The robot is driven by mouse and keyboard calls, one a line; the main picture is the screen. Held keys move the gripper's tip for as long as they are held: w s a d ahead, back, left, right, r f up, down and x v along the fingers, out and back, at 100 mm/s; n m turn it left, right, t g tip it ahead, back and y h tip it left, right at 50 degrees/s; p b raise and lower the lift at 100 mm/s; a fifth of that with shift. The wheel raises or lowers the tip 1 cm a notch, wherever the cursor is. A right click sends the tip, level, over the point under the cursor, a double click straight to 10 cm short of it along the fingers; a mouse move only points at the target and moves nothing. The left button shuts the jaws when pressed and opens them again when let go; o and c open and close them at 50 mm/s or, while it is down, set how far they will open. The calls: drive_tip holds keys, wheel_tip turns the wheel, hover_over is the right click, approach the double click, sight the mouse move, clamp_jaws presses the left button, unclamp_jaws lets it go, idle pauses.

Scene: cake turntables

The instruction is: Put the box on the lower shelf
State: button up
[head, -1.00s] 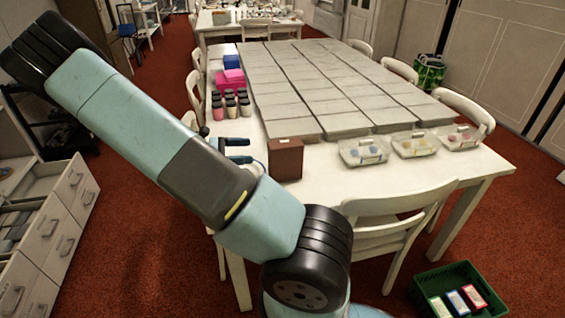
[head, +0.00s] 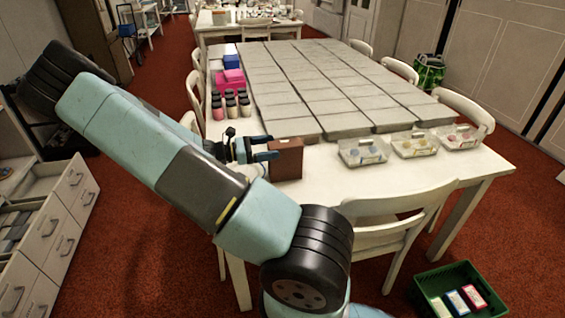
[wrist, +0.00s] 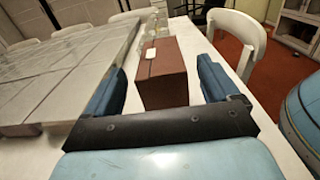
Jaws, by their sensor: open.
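The box is a small brown box (head: 286,158) standing upright on the near left part of the white table. In the wrist view the brown box (wrist: 162,75) stands between my two blue fingers, with a small white patch on its top. My gripper (head: 265,148) is open at the box's left side in the head view. In the wrist view my gripper (wrist: 160,90) has a gap between each finger and the box. No shelf is clearly identifiable as the lower shelf in these views.
Grey slabs (head: 330,85) cover most of the table (head: 330,170). Clear containers (head: 362,151) stand right of the box, and small jars (head: 231,103) stand behind it. A white chair (head: 400,207) is at the front. A green crate (head: 462,290) sits on the floor.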

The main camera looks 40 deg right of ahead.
sight(282, 143)
drive_tip(key=shift+x, duration=2.55)
drive_tip(key=shift+c, duration=0.4)
drive_tip(key=shift+w, duration=0.1)
clamp_jaws()
